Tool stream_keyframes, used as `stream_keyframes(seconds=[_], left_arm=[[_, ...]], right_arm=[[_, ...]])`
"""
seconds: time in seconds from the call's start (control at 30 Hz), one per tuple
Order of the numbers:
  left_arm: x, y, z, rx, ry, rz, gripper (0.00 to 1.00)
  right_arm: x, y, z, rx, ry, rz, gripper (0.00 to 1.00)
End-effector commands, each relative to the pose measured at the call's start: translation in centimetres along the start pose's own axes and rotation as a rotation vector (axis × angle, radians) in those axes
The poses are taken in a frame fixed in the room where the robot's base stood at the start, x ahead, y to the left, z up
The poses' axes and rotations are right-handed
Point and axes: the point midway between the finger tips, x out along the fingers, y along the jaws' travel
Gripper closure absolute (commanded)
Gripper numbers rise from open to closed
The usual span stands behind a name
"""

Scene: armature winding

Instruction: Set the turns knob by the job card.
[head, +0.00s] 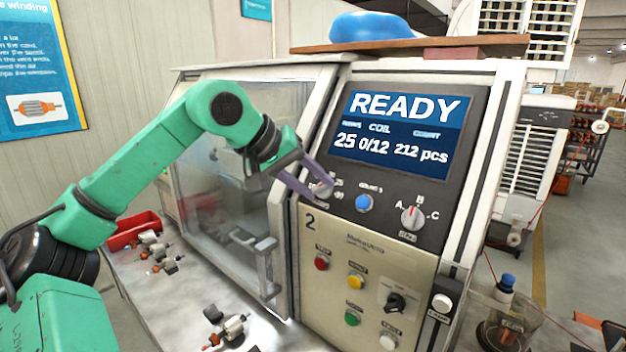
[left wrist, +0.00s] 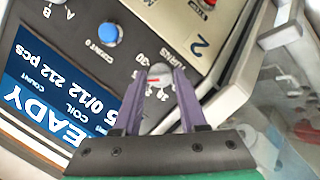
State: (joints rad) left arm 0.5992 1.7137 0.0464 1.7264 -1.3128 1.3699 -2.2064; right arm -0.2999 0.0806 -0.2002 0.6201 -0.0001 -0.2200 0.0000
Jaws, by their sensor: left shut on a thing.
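The turns knob (head: 323,187) is a small grey knob with a red mark, at the left of the machine's dark panel below the screen (head: 398,125). My left gripper (head: 312,186) is shut on it, with the purple fingers on either side. In the left wrist view the knob (left wrist: 160,82) sits between the fingertips, and the scale numbers around it are partly hidden. The screen reads READY, turns 25, coil 0/12 and 212 pcs. I cannot make out a job card. My right gripper is out of view.
A blue button (head: 364,203) and a selector knob marked A, B, C (head: 413,217) are right of the turns knob. A clear guard door (head: 232,190) with a handle stands left. Armatures (head: 228,329) and a red tray (head: 133,229) are on the bench.

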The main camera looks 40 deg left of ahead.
Motion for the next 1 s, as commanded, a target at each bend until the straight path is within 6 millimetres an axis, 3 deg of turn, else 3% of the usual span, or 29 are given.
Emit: stream_keyframes(seconds=[0.43,0.47,0.53,0.87,1.0], left_arm=[[0.1,-0.1,0.0,0.011,0.000,-0.005,1.00],[0.1,-0.1,0.0,0.011,0.000,-0.005,0.55],[0.1,-0.1,0.0,0.011,0.000,-0.005,0.28],[-0.1,0.0,0.0,0.010,0.001,-0.003,0.28],[-1.8,-0.1,0.0,0.010,0.005,-0.003,0.28]], right_arm=[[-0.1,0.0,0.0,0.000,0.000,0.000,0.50],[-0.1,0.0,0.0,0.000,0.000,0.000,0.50],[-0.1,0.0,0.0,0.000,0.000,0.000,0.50],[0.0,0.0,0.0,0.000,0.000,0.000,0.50],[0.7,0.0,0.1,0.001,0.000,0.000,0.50]])
